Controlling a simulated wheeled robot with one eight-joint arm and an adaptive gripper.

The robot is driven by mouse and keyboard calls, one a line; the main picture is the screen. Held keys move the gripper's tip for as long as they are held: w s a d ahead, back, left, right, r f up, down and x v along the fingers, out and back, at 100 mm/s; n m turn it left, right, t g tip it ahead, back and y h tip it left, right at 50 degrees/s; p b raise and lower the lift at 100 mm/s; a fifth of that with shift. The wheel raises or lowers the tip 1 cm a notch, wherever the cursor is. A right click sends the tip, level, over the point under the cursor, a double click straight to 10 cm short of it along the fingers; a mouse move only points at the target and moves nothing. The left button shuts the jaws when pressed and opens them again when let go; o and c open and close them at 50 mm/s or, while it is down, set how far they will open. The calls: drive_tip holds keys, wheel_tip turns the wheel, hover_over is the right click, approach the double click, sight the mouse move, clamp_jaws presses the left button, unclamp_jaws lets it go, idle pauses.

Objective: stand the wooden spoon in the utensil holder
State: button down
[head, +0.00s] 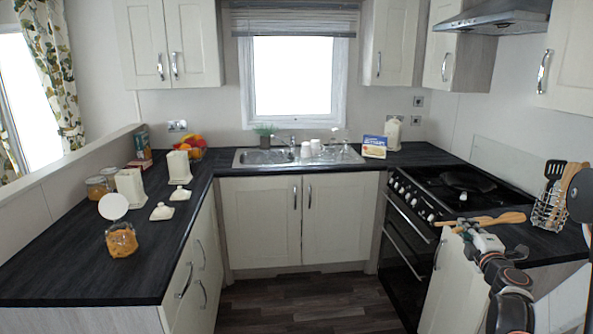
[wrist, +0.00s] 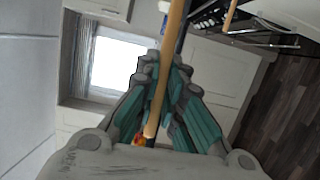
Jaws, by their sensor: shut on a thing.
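The wooden spoon (head: 512,217) shows at the right in the head view, above the right counter, roughly level with its broad end to the right. My gripper (head: 474,228) is shut on its handle. In the wrist view the pale wooden handle (wrist: 166,70) runs between the two teal-padded fingers of my gripper (wrist: 165,80). The utensil holder (head: 546,217), a wire rack, stands on the right counter to the right of the spoon, apart from it. It holds black and wooden utensils. My arm hides part of the counter below.
The black hob (head: 462,184) with a dark pan lies behind the spoon. The sink (head: 270,157) and a blue-and-white box (head: 374,146) are at the back. Canisters and jars stand on the left counter (head: 60,250). The floor between the counters is clear.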

drive_tip(key=a+f+n+y, duration=0.1)
drive_tip(key=a+n+y, duration=0.1)
drive_tip(key=a, duration=2.9)
drive_tip(key=shift+w+a+f+y, duration=0.15)
drive_tip(key=shift+w+a+y, duration=0.2)
drive_tip(key=shift+y, duration=0.35)
